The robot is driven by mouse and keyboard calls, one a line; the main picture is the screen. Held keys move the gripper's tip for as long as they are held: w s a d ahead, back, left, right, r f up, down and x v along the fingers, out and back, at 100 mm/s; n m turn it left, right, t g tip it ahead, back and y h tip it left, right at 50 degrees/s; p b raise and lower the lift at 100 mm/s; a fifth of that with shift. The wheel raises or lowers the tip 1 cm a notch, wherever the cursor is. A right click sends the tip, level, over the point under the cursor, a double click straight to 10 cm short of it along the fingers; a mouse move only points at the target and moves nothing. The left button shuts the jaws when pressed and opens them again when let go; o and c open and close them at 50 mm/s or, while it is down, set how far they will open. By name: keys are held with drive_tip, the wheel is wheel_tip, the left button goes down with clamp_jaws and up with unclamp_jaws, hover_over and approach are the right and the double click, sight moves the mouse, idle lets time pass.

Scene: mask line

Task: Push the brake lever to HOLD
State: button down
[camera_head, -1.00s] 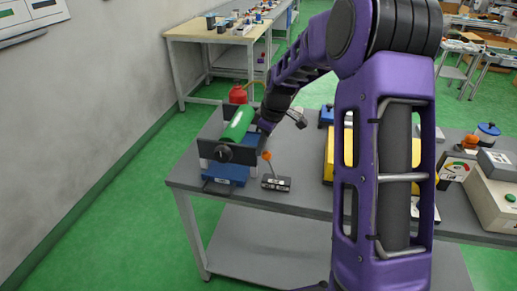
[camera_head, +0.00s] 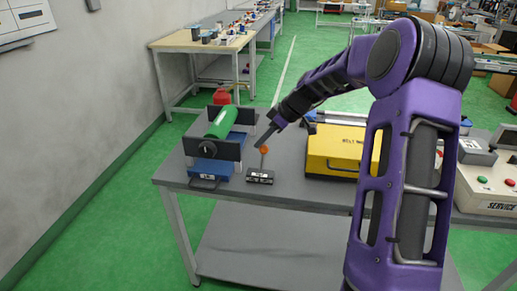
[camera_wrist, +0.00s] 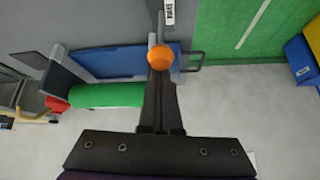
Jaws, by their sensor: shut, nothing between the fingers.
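The brake lever (camera_head: 263,160) is a thin stalk with an orange ball knob (camera_head: 264,149), standing on a small dark base (camera_head: 260,177) with a white label too small to read. It looks close to upright. My gripper (camera_head: 258,146) is shut and empty, pointing down, with its tips just left of the knob in the head view. In the wrist view the orange knob (camera_wrist: 160,57) sits right at the tips of my closed fingers (camera_wrist: 158,80). I cannot tell whether they touch.
Left of the lever stands a blue unit (camera_head: 212,167) with dark side plates and a green roller (camera_head: 221,122). A yellow box (camera_head: 340,150) stands to the right. The grey table top (camera_head: 295,180) is clear between lever and yellow box.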

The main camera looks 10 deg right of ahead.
drive_tip(key=shift+s+d+f+b, duration=0.15)
drive_tip(key=shift+s+d+b, duration=0.2)
drive_tip(key=shift+d, duration=0.3)
drive_tip(key=shift+s+d+f+b, duration=0.15)
drive_tip(key=shift+d+b, duration=0.25)
drive_tip(key=shift+d, duration=0.2)
drive_tip(key=shift+s+d+f+b, duration=0.15)
drive_tip(key=shift+s+d+b, duration=0.2)
drive_tip(key=shift+d, duration=0.3)
